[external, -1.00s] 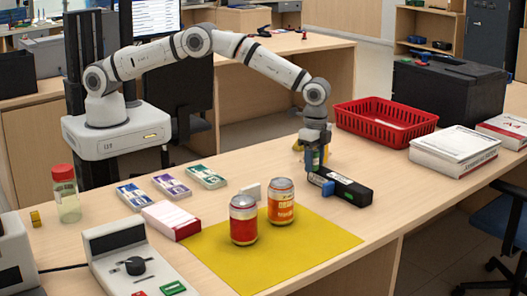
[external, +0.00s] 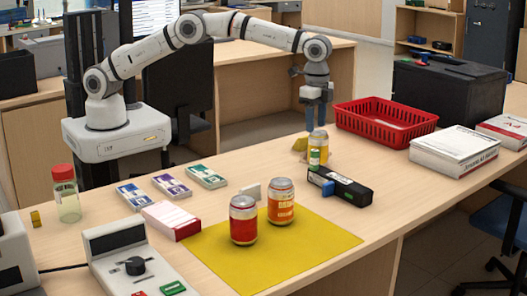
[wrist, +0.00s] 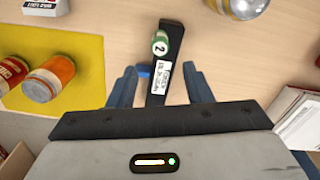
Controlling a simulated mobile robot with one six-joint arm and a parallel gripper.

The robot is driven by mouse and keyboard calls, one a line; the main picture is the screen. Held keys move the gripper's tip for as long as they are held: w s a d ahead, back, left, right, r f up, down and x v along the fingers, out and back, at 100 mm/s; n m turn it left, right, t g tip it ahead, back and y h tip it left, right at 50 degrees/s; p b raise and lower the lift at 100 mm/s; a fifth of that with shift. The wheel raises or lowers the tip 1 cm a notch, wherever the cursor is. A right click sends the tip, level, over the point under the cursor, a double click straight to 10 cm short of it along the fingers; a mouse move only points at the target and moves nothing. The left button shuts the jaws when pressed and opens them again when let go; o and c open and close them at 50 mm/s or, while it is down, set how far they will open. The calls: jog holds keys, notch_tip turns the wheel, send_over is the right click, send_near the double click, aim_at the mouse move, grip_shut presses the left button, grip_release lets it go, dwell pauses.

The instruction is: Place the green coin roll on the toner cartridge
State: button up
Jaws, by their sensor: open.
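The black toner cartridge (external: 350,190) lies on the counter right of the yellow mat, and shows below the fingers in the wrist view (wrist: 171,35). The green coin roll (external: 314,158) stands upright on the cartridge's far left end. In the wrist view its round end, marked 2, faces up (wrist: 160,44). My gripper (external: 316,126) is open and empty, raised above the roll and apart from it. In the wrist view its blue fingers (wrist: 163,82) are spread on either side of the cartridge.
Two more cans (external: 243,222) (external: 281,202) stand on the yellow mat (external: 310,245). A red basket (external: 386,128) and a paper stack (external: 455,152) are to the right.

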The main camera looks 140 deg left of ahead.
jog(key=s+d+r+m+t, duration=0.1)
jog(key=s+d+r, duration=0.3)
jog(key=d+r, duration=0.6)
jog(key=s+d+r, duration=0.4)
jog(key=d+r, duration=0.2)
jog(key=d, duration=0.8)
jog(key=s+d+r+m+t, duration=0.1)
jog(key=s+d, duration=1)
jog(key=s, duration=0.3)
jog(key=s+d+f, duration=0.2)
jog(key=s+d, duration=0.1)
jog(key=s, duration=0.4)
jog(key=s+d+f+m, duration=0.1)
jog(key=s+d+f, duration=0.2)
jog(key=s, duration=0.4)
jog(key=shift+t, duration=0.4)
